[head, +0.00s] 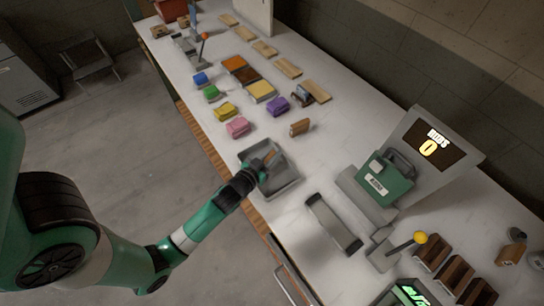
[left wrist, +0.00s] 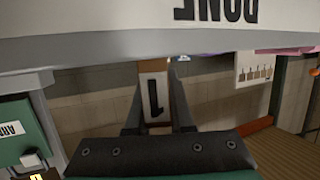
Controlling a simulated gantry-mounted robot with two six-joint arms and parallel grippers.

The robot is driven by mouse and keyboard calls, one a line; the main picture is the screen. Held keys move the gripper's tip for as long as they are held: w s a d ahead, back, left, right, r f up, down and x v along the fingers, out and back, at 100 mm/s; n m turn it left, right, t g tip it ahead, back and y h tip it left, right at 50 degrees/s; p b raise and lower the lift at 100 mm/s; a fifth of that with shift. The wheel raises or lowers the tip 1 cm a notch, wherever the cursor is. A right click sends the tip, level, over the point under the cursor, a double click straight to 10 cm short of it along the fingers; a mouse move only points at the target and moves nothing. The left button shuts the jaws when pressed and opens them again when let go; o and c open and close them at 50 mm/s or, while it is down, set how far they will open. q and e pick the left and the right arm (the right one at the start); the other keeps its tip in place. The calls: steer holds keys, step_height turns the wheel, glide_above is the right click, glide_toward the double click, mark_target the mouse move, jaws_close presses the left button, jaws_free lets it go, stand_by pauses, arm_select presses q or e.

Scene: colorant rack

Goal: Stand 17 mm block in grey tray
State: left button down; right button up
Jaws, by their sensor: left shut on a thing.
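The grey tray (head: 284,187) lies on the white counter near its front edge in the head view. My left gripper (head: 262,166) reaches over the tray's front left part, shut on a small wooden block (head: 271,156). In the left wrist view my left gripper (left wrist: 157,115) has a finger on each side of the block (left wrist: 154,86), which shows a pale face with a dark mark like a 1. I cannot tell whether the block touches the tray floor. My right gripper is not in view.
A brown block (head: 299,127) stands behind the tray. Pink (head: 237,127), yellow (head: 226,111) and purple (head: 277,105) items lie farther back. A grey bar-like stand (head: 334,223) and a green scale-like device (head: 386,180) are to the right. Several brown blocks (head: 432,252) stand at lower right.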

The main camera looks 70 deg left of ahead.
arm_select(q)
steer(key=shift+f, duration=0.85)
steer(key=shift+f+b, duration=0.2)
steer(key=shift+b, duration=0.15)
steer(key=c, duration=0.8)
jaws_free()
steer(key=shift+r, duration=0.2)
steer(key=shift+s+d+r+p, duration=0.1)
steer(key=shift+p, duration=0.2)
steer(key=b+v, duration=0.1)
steer(key=v, duration=0.9)
steer(key=shift+s+d, duration=0.15)
steer(key=shift+d, duration=0.05)
steer(key=shift+s+d+r, duration=0.25)
steer(key=shift+s+r, duration=0.05)
steer(key=shift+s, duration=0.15)
